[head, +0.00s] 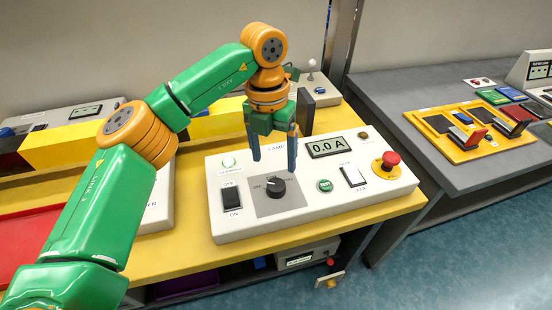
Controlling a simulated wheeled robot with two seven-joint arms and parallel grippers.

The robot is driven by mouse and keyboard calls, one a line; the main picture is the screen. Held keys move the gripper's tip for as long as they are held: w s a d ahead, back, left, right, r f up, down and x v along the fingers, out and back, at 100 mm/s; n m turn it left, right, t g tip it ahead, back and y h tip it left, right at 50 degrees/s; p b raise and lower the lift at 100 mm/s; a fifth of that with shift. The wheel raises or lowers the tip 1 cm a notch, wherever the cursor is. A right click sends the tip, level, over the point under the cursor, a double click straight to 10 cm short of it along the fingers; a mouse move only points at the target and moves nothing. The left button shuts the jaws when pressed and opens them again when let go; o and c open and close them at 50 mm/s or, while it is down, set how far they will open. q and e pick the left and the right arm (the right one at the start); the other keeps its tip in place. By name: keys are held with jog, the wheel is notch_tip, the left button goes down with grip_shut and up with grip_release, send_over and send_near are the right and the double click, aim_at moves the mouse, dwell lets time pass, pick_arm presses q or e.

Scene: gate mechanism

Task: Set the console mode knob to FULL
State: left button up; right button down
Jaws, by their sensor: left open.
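The console (398,194) is a white sloped box on the yellow table. Its black round mode knob (276,187) sits on a grey square plate (290,205) with small labels around it. The labels are too small to read with certainty, and I cannot tell which one the knob points at. My left gripper (274,165) points down with its two blue fingers apart. It is empty and just above and behind the knob in the picture, seemingly not touching it. My right gripper is out of view.
The console also carries a black rocker switch (231,198), a green button (325,186), a white switch (352,175), a red mushroom button (390,159) and a display (326,147) reading 0.0 A. A grey bench (390,90) stands at right with a yellow panel (465,150).

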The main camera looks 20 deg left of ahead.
aim_at(276, 185)
pick_arm(q)
jog(key=f, duration=0.2)
jog(key=s+f, duration=0.1)
jog(key=f, duration=0.3)
jog(key=shift+s+d+p, duration=0.15)
jog(key=shift+d+p, duration=0.15)
jog(key=shift+d, duration=0.05)
jog(key=shift+f, duration=0.3)
jog(key=shift+r, duration=0.1)
grip_shut()
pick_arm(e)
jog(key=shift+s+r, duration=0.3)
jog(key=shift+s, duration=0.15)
